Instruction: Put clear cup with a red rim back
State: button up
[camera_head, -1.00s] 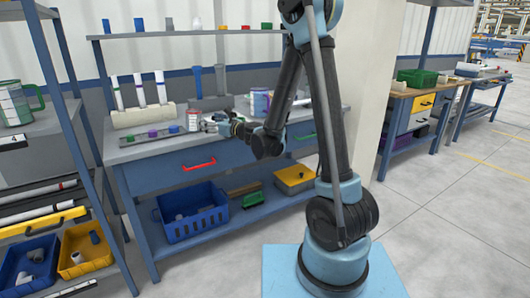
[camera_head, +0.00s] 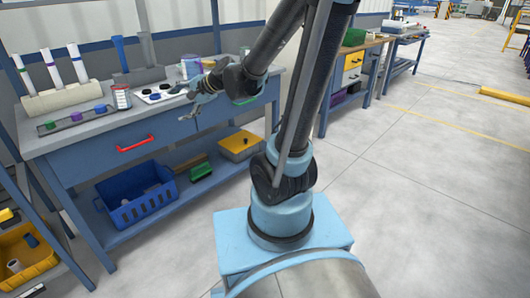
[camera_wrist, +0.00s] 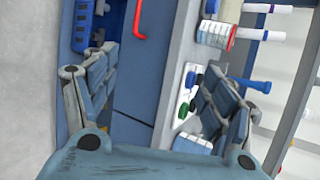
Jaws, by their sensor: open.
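The clear cup with a red rim (camera_head: 121,97) stands on the blue workbench top (camera_head: 95,128), beside a white plate with dark round spots. In the wrist view the cup (camera_wrist: 214,34) shows sideways near the top, with a red rim and printed marks. My gripper (camera_head: 188,103) is open and empty, to the right of the cup at the bench's front edge. In the wrist view my gripper (camera_wrist: 155,62) has its fingers wide apart, with the bench front between them. The cup is outside the fingers and apart from them.
The white plate (camera_head: 160,92) lies between cup and gripper. A rack with white tubes (camera_head: 55,97) and a strip with coloured pieces (camera_head: 75,118) are to the left. Another cup (camera_head: 191,68) stands behind my arm. A red drawer handle (camera_head: 135,144) juts from the front.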

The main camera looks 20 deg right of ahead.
jog(key=s+d+f+n+g+h, duration=0.1)
jog(key=s+d+f+n+h, duration=0.2)
jog(key=s+d, duration=0.4)
jog(key=s+d+f+n+g+h, duration=0.1)
jog(key=s+d+f+n+h, duration=0.2)
jog(key=s+d, duration=0.5)
jog(key=s+d+f+n+g+h, duration=0.2)
jog(key=s+d, duration=0.5)
jog(key=d, duration=0.4)
notch_tip(320, 180, down, 3)
jog(key=shift+s+r+n+h, duration=0.1)
jog(key=shift+s+n+h, duration=0.25)
jog(key=shift+n+h, duration=0.6)
jog(key=shift+w+f, duration=0.25)
jog(key=shift+w, duration=0.25)
